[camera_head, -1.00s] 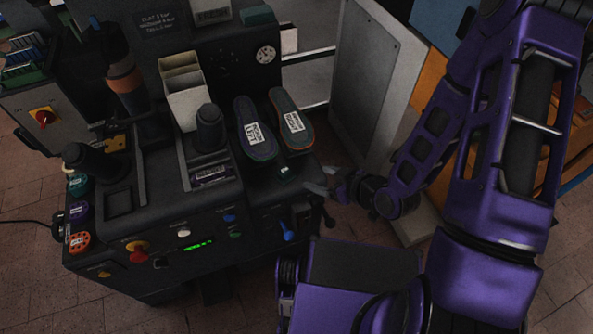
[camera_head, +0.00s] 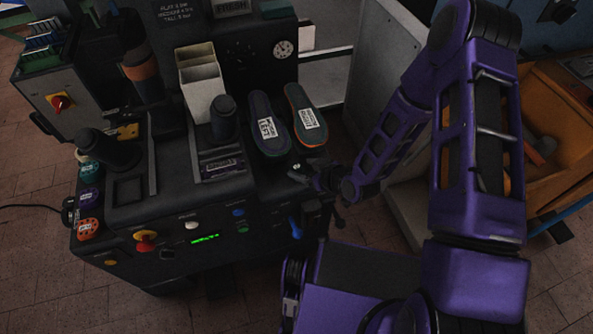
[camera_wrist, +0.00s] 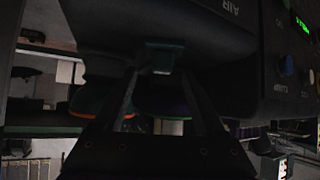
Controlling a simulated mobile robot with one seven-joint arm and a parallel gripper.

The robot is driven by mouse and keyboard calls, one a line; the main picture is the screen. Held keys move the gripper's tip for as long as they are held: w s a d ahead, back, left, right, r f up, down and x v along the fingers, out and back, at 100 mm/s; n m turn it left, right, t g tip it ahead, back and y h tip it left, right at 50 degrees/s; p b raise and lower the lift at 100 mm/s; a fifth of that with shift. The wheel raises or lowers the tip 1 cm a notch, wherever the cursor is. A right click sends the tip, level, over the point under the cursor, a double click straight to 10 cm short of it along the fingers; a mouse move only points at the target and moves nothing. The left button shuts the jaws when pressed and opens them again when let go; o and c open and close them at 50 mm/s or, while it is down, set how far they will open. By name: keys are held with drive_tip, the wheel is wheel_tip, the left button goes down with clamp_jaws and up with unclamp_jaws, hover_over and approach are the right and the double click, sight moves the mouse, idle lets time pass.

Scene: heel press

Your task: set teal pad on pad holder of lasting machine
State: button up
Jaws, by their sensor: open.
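A small dark teal block with a pale edge shows in the wrist view (camera_wrist: 164,58), between and just beyond my fingertips. I cannot tell whether it is the teal pad or part of a holder. My gripper (camera_wrist: 160,76) is open, with a dark finger on each side. In the head view my gripper (camera_head: 306,178) is at the front right edge of the black lasting machine (camera_head: 180,205), near a small pale-and-green piece (camera_head: 297,166). Another teal block (camera_head: 278,8) sits on the machine's top at the back. Which part is the pad holder is unclear.
Two labelled insoles, left (camera_head: 266,128) and right (camera_head: 306,118), lie on the machine behind my gripper. A pale bin (camera_head: 202,92) and black post (camera_head: 223,120) stand further left. A grey panel (camera_head: 382,75) stands to the right.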

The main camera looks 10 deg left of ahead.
sight(298, 167)
drive_tip(key=x, duration=0.4)
drive_tip(key=shift+s+f, duration=0.1)
drive_tip(key=shift+s, duration=0.05)
clamp_jaws()
